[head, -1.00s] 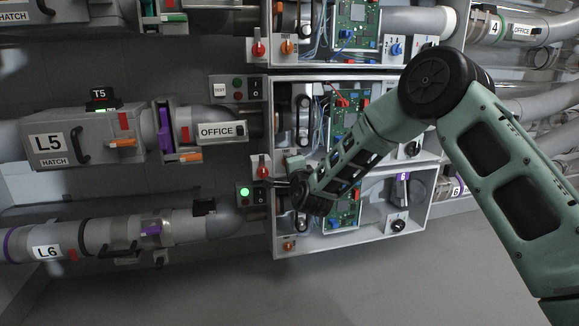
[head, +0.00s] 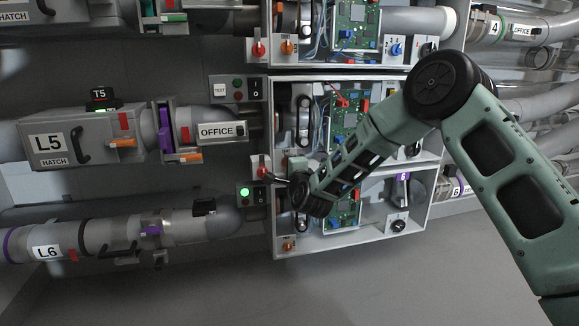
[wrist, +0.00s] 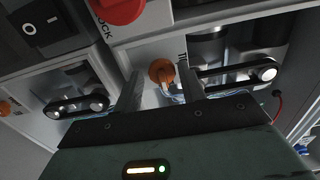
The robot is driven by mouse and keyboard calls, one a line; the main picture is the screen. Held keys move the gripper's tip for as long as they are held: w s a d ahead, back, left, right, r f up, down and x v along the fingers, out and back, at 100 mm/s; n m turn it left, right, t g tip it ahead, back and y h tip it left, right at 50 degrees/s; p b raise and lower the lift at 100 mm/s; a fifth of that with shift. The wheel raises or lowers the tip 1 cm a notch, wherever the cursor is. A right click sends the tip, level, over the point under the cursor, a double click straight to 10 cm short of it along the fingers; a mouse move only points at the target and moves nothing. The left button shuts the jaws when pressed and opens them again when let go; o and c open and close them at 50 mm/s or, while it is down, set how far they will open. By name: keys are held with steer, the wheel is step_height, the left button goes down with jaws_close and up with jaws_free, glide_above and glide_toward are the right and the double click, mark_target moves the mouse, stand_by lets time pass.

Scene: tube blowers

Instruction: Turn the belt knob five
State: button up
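The orange knob (wrist: 161,72), which I take to be belt knob five, is on a grey panel in the wrist view. My gripper (wrist: 160,78) is open, with one finger on each side of the knob and a small gap showing to each. Depth is hard to judge, so I cannot tell if the fingertips reach past it. In the head view my gripper (head: 291,180) is at the left edge of the lower middle cabinet, and the knob is hidden there.
A red lock knob (wrist: 120,8) is close above-left in the wrist view; a red knob (head: 263,166) shows left of my gripper in the head view. A black switch (wrist: 37,35) and belts (wrist: 235,76) flank it. A lower orange knob (head: 288,246) is clear.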

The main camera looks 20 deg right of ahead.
steer(key=s+p, duration=0.5)
steer(key=s, duration=1.2)
steer(key=shift+s+p, duration=0.2)
steer(key=shift+p, duration=0.15)
